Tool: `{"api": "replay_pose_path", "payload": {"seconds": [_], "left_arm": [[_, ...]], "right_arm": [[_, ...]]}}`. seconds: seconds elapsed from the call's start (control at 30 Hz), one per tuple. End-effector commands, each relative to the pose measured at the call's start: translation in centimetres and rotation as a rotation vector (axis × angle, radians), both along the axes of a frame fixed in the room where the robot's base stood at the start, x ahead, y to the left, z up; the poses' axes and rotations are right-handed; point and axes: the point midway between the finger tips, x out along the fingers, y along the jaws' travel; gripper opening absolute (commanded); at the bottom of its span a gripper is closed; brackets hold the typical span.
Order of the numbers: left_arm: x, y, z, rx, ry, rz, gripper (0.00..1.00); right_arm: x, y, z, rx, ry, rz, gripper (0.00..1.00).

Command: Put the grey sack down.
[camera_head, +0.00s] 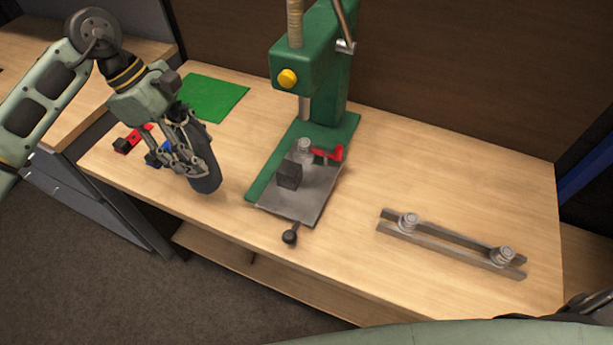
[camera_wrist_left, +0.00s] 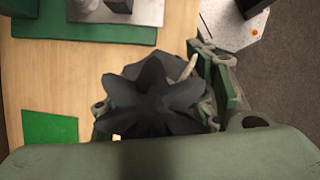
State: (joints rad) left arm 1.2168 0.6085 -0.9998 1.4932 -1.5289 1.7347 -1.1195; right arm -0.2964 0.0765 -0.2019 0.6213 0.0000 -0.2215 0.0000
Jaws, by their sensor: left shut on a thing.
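The grey sack (camera_head: 207,168) is a dark, elongated bundle held by my left gripper (camera_head: 188,150) over the left part of the wooden table. In the left wrist view the sack (camera_wrist_left: 152,95) shows a gathered, star-shaped top between the fingers of my left gripper (camera_wrist_left: 155,108). My left gripper is shut on it. I cannot tell whether the sack's lower end touches the table. At the lower right edge of the head view a bit of dark metal shows, too little to read as my right gripper.
The wooden table (camera_head: 420,170) carries a green press (camera_head: 325,80) in the middle and a metal rail (camera_head: 450,243) at right. A green mat (camera_head: 215,97), a red item (camera_head: 128,142) and a blue item (camera_head: 156,158) lie near the sack. Bare wood lies between sack and press.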

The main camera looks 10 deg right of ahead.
Motion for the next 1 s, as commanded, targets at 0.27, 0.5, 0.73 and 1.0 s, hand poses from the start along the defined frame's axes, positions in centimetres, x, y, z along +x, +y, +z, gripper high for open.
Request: {"api": "replay_pose_path", "payload": {"seconds": [0.27,0.5,0.73,1.0], "left_arm": [[7.1,-2.6,2.3,-0.004,-0.003,0.637,0.03],[10.7,-3.6,3.5,-0.001,-0.001,0.998,0.03],[11.7,-3.8,3.7,0.001,0.002,1.108,0.03],[11.6,-3.7,0.1,0.006,0.006,1.109,0.03]], "right_arm": [[-1.6,-0.9,-0.9,-0.012,0.022,-0.001,0.40],[-0.6,-0.9,-1.2,-0.011,0.007,-0.001,0.40],[0.1,-0.5,-1.2,-0.006,-0.004,-0.002,0.40],[0.0,0.2,-0.2,0.003,-0.002,-0.003,0.40]]}}
